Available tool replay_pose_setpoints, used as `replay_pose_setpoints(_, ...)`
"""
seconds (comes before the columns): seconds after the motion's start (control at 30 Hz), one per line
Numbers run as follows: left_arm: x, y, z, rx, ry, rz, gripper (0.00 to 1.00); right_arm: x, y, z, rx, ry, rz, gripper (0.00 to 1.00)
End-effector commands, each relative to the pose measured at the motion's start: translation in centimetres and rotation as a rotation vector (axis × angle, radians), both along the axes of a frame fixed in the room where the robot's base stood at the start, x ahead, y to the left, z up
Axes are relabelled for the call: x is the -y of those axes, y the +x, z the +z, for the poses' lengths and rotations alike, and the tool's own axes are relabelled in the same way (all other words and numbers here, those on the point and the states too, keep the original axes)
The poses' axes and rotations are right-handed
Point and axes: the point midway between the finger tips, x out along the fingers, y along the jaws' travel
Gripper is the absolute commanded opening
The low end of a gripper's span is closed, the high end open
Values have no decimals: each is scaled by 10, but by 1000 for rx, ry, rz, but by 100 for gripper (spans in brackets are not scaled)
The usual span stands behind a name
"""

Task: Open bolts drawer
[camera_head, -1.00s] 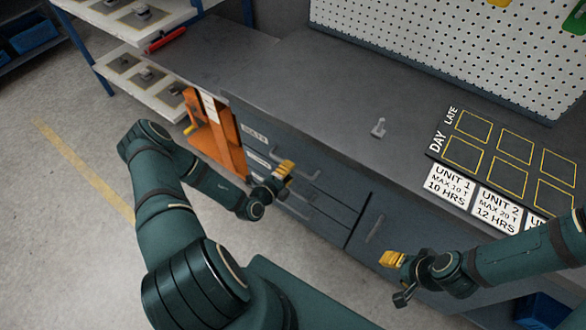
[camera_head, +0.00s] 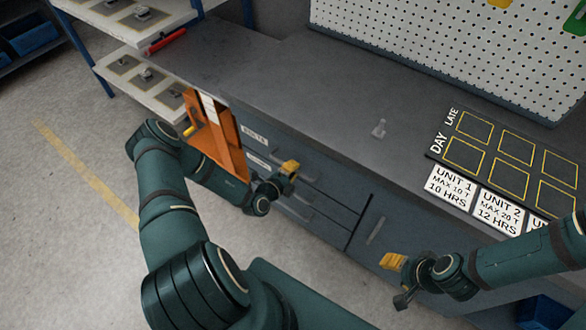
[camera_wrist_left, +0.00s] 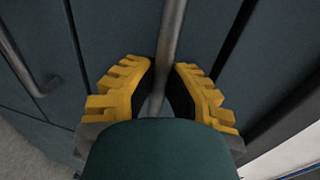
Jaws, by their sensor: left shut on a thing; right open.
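The grey bench has a stack of drawers (camera_head: 333,207) in its front, with small white labels (camera_head: 255,134) at their left that are too small to read surely. My left gripper (camera_head: 290,167) is at the upper drawers and covers part of a handle. In the left wrist view my left gripper (camera_wrist_left: 163,66) has its yellow fingers on either side of a grey bar handle (camera_wrist_left: 173,28), shut on it. No drawer clearly stands out from the front. My right gripper (camera_head: 391,261) is open and empty, in front of the cabinet door at the right.
An orange holder (camera_head: 226,138) stands at the left end of the drawers. A shelf rack (camera_head: 150,97) is at the back left. The floor at the left is clear.

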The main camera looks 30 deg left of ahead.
Motion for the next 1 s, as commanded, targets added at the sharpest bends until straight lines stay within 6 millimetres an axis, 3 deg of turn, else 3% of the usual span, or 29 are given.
replay_pose_setpoints(0.17,-1,-12,1,-2,-2,0,0,0,-1,5,-2,0,1,52)
replay_pose_setpoints(0.37,-4,-48,2,-5,-5,4,0,0,-3,18,-7,1,2,52)
replay_pose_setpoints(0.63,-10,-121,1,-6,-3,6,0,0,1,34,1,-1,-6,52)
replay_pose_setpoints(1.0,-17,-213,-1,-4,-2,4,0,1,3,39,7,-2,-10,52)
